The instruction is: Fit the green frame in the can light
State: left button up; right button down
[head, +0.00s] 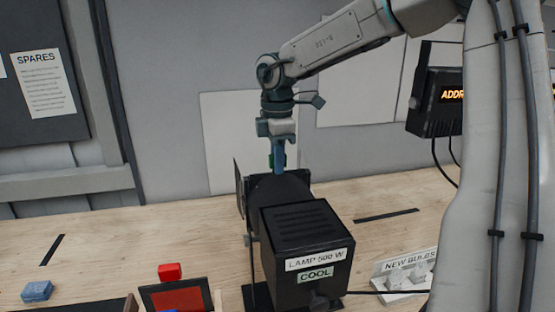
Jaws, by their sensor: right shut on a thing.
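The can light (289,222) is a black lamp with a vented housing, labelled "LAMP 500 W" and "COOL". It stands on the bench with its back toward me and dark flaps at its far end. My right gripper (278,160) points down just above the far end of the lamp. My left gripper is not in view.
A red frame with a red tab (169,271) stands at the front left. A blue block (38,291) lies left of it. A white "NEW BULBS" tray (405,272) is right of the lamp, and a cable runs toward it. A dark sign box (434,100) hangs at the right.

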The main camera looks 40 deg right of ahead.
jog(key=c, duration=1.3)
grip_release()
jog(key=shift+r, duration=0.1)
notch_tip(320, 180, up, 10)
jog(key=p, duration=1)
jog(key=shift+r+p, duration=0.2)
jog(key=shift+p, duration=0.2)
jog(key=shift+r, duration=0.1)
